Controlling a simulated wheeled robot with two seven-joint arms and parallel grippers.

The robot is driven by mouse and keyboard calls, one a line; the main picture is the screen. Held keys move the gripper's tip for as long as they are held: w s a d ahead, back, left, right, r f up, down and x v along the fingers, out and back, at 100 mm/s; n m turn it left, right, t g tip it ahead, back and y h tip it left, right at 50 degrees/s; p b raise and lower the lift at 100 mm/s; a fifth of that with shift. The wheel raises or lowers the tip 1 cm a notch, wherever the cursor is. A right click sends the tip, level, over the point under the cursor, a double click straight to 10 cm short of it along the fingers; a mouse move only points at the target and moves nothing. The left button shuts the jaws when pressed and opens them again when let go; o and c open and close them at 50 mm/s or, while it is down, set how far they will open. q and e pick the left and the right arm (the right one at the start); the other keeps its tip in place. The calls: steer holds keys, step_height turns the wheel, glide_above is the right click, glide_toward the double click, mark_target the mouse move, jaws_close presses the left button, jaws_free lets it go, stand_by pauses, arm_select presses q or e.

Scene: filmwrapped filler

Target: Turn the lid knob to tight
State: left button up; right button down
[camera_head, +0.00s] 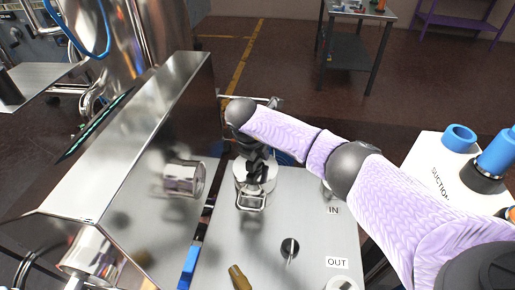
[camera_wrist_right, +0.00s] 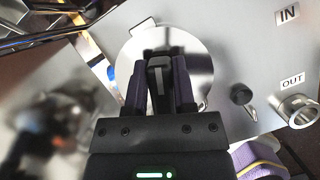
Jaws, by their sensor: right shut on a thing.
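My right gripper (camera_head: 257,172) reaches down from the end of my purple-sleeved arm onto a round metal lid on a flat steel panel (camera_head: 315,220). In the right wrist view the shiny round lid (camera_wrist_right: 196,50) shows behind the fingers. My right gripper (camera_wrist_right: 159,85) is shut on the dark lid knob (camera_wrist_right: 158,68), which stands between its two fingers near the middle of the lid. The fingers hide much of the knob, and I cannot read any marking for tight. My left gripper is not in view.
A small black knob (camera_head: 290,247) sits on the panel near the IN and OUT labels, with a metal OUT port (camera_wrist_right: 298,110) beside it. A large polished steel housing (camera_head: 130,135) stands close on the left. A blue handle (camera_head: 191,262) lies along the panel's left edge.

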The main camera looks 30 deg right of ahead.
steer(key=shift+s+d+m+g, duration=0.15)
steer(key=shift+m+g, duration=0.35)
steer(key=shift+m, duration=0.7)
steer(key=shift+s+m+g, duration=0.15)
steer(key=shift+m+g, duration=0.25)
steer(key=shift+m, duration=0.6)
steer(key=shift+c, duration=2.2)
jaws_free()
steer(key=shift+h, duration=0.3)
